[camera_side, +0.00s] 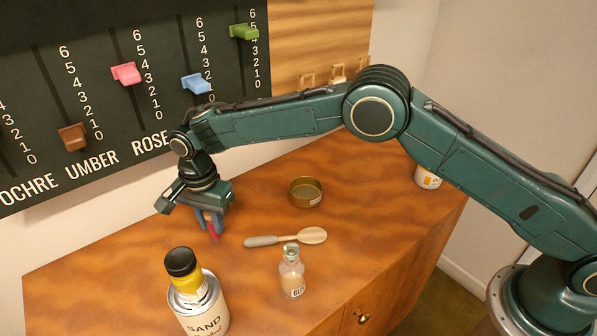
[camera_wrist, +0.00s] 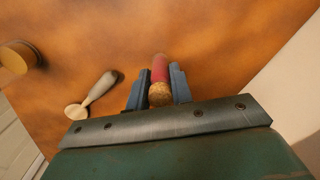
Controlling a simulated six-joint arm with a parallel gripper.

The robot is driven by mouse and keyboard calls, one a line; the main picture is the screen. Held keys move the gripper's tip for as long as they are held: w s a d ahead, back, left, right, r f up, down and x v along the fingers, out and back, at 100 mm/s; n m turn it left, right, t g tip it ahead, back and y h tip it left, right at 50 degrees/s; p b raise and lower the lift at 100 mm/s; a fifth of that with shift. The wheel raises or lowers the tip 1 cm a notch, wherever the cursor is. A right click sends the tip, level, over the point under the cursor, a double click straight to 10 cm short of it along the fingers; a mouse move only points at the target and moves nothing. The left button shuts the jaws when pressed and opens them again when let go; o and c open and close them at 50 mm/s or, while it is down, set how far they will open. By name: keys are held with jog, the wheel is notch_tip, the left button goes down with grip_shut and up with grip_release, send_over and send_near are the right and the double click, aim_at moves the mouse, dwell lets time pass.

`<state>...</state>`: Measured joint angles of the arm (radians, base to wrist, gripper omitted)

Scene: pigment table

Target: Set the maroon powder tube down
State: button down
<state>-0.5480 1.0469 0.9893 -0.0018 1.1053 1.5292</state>
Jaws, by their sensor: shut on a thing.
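The maroon powder tube (camera_wrist: 160,70) has a cork end (camera_wrist: 160,94) and sits between the two blue-grey fingers of my gripper (camera_wrist: 158,88) in the wrist view. My gripper is shut on it. In the side view, my gripper (camera_side: 208,218) points down over the left part of the wooden table (camera_side: 110,265). The maroon tube (camera_side: 213,234) shows below the fingers, its lower end at or close to the table top. I cannot tell whether it touches the wood.
A spoon (camera_side: 262,241) lies right of the gripper, with a brass tin (camera_side: 305,191) behind it. A slider board (camera_side: 110,110) rises behind. The table's left is clear.

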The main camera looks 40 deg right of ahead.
jog(key=shift+f, duration=0.1)
jog(key=c, duration=1.2)
grip_release()
jog(key=shift+c, duration=0.2)
notch_tip(320, 180, up, 12)
jog(key=shift+r, duration=0.2)
